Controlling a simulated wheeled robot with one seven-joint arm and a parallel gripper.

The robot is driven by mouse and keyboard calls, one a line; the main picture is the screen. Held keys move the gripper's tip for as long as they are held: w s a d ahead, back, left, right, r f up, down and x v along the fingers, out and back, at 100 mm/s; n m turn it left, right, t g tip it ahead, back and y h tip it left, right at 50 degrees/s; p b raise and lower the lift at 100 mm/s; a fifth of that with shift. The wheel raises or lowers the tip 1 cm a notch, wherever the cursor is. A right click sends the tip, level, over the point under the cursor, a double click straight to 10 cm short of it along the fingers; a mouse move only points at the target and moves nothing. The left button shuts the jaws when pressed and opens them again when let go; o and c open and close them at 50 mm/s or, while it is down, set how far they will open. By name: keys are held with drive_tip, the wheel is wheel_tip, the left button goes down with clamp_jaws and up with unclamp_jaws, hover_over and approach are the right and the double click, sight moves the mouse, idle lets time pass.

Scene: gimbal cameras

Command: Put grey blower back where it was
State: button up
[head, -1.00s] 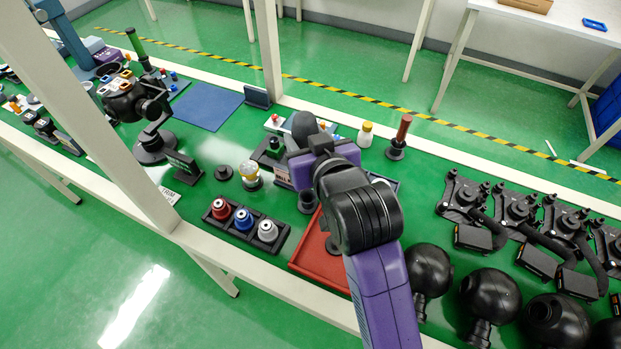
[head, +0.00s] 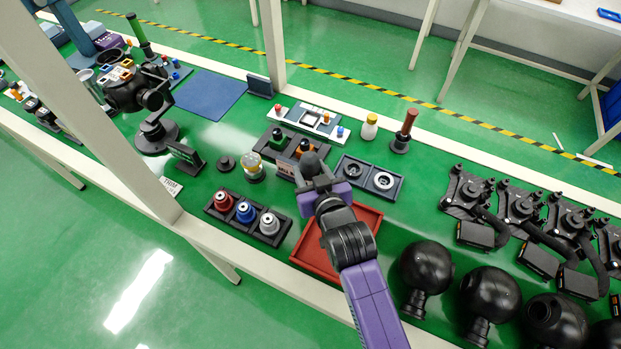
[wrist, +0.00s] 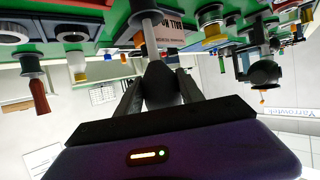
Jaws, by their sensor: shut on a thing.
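My gripper (head: 320,188) is shut on the grey blower (head: 309,164), whose dark rounded bulb shows above the jaws in the head view. In the wrist view the bulb (wrist: 161,84) sits between the two fingers, and its lighter grey nozzle (wrist: 146,30) points away from my gripper towards the bench. The blower is over the middle of the green bench, close to a small lettered sign (head: 286,168). My gripper and the blower hide part of the bench below, and I cannot tell whether the nozzle touches anything.
A red tray (head: 364,222) lies below my arm. A black tray with two rings (head: 346,184) is to the right, a rack of red, blue and grey pots (head: 207,204) to the left. An amber-topped jar (head: 254,167) stands near the sign. Black spheres (head: 427,266) stand at the right front.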

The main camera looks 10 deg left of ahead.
drive_tip(key=shift+f, duration=2)
drive_tip(key=shift+f, duration=0.2)
drive_tip(key=o, duration=1.2)
drive_tip(key=shift+r, duration=0.15)
drive_tip(key=shift+s, duration=0.15)
drive_tip(key=v, duration=1.1)
drive_tip(key=shift+s+d+r+b, duration=0.15)
drive_tip(key=shift+s+r+b, duration=0.05)
drive_tip(key=shift+s+b, duration=0.15)
drive_tip(key=shift+d, duration=0.1)
